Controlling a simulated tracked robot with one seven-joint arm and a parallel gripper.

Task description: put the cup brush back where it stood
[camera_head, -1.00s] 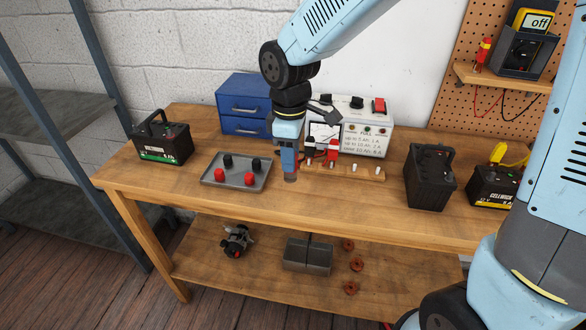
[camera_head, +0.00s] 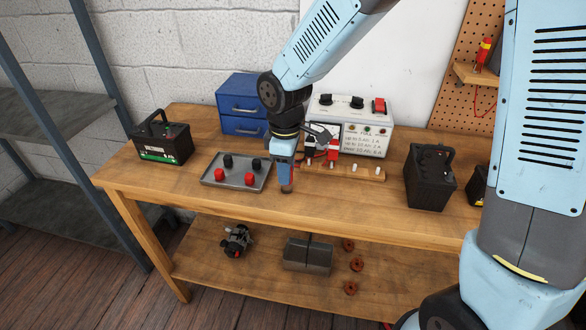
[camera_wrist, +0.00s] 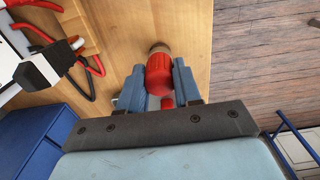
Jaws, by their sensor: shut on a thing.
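My gripper (camera_head: 285,178) is shut on the cup brush (camera_head: 286,190) above the front middle of the bench. In the wrist view the fingers (camera_wrist: 158,88) stand on both sides of the brush's red handle (camera_wrist: 159,74). Its brownish round brush end points away from my wrist, downward at the bench top (camera_head: 230,205). I cannot tell whether the brush end touches the wood. A wooden rack (camera_head: 365,174) with small white pegs lies just to the right, behind the brush. My gripper hides most of the brush in the head view.
A grey tray (camera_head: 212,183) with red and black knobs lies left of my gripper. Behind are a blue drawer box (camera_head: 242,105) and a white charger (camera_head: 375,115) with red and black leads. Batteries stand at left (camera_head: 162,143) and right (camera_head: 430,178). The bench front is clear.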

